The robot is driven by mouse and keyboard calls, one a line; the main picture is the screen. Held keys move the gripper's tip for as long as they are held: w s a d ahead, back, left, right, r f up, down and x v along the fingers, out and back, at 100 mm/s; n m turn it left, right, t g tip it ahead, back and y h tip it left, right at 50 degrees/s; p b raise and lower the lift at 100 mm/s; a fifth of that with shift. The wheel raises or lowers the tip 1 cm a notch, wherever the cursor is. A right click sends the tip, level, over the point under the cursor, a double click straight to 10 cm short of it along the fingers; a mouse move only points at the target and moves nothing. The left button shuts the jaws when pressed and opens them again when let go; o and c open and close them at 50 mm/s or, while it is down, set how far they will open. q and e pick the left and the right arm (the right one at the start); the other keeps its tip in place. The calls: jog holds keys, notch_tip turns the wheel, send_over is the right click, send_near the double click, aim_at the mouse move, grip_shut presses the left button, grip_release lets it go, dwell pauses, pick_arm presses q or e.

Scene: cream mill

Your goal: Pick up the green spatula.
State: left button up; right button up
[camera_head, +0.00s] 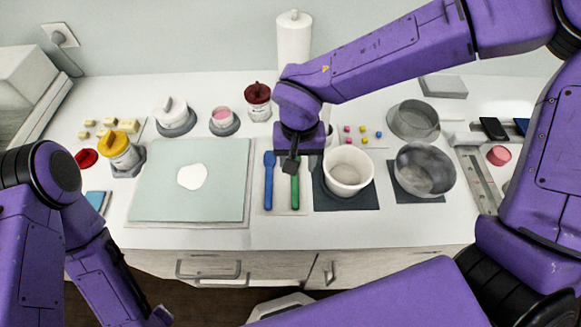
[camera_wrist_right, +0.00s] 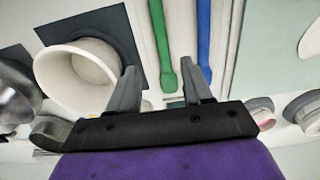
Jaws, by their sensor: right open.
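The green spatula (camera_head: 295,192) lies on a pale tray (camera_head: 282,205) to the right of the blue spatula (camera_head: 268,182). My right gripper (camera_head: 291,166) is above the far part of the green spatula and hides some of it. In the right wrist view, my right gripper (camera_wrist_right: 162,78) is open, with its two fingers apart and nothing held. There the green spatula (camera_wrist_right: 159,35) runs up between the lines of the fingers, and the blue spatula (camera_wrist_right: 204,35) is beside the right finger. My left arm shows at the lower left, but its gripper is out of frame.
A white bowl (camera_head: 348,168) on a dark mat (camera_head: 340,203) stands close to the right of the green spatula. A pale green board (camera_head: 190,207) with a white blob lies left. Jars, small cubes and metal pans (camera_head: 424,170) stand around. The front counter strip is clear.

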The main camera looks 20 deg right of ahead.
aim_at(295, 185)
jog(key=s+f, duration=0.2)
jog(key=f, duration=0.2)
jog(key=w+f, duration=0.1)
jog(key=f, duration=0.1)
jog(key=f+p, duration=0.1)
jog(key=shift+w+a+f, duration=0.3)
jog(key=shift+w+a, duration=0.05)
jog(key=shift+w, duration=0.05)
jog(key=shift+s+r, duration=0.2)
jog(key=shift+s, duration=0.15)
jog(key=shift+c, duration=0.7)
jog(key=shift+d, duration=0.1)
jog(key=c, duration=0.5)
pick_arm(q)
jog(key=shift+s+r, duration=0.5)
jog(key=shift+r, duration=0.05)
pick_arm(e)
jog(key=shift+w+f, duration=0.1)
jog(key=shift+w, duration=0.05)
grip_shut()
